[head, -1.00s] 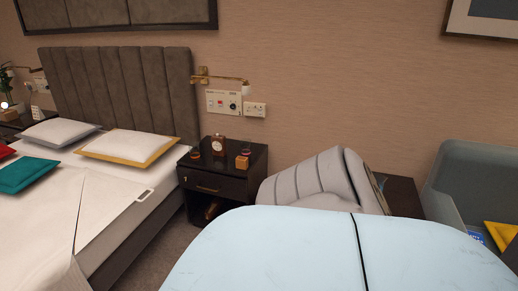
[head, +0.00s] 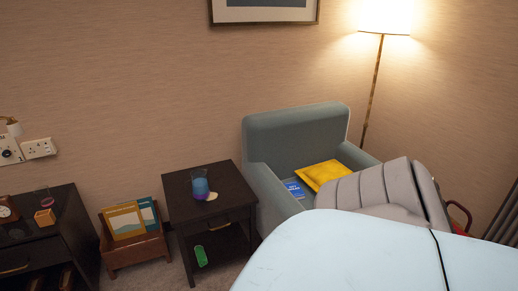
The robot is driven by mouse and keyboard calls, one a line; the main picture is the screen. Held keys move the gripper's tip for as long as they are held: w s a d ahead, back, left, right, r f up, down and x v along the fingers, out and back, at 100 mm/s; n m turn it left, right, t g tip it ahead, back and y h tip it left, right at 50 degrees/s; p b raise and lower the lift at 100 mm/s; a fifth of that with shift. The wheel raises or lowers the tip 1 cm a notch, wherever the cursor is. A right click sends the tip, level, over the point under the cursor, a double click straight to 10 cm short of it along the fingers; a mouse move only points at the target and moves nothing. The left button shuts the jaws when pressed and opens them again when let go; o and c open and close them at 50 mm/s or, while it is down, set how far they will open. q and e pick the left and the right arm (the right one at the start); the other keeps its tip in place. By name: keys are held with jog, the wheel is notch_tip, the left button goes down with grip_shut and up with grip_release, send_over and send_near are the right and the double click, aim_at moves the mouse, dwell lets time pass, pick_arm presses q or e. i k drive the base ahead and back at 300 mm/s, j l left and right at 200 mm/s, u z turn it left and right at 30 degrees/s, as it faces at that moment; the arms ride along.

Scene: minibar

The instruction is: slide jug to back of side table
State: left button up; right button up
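A small pale round item (head: 212,196) lies just right of the jug's base. The wall is behind the table. Neither of my grippers is in view, so nothing touches the jug.
A green item (head: 201,256) is on the table's lower shelf. A dark nightstand (head: 48,247) is farther left.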

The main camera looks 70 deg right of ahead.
aim_at(200, 187)
jog(key=z, duration=1.7)
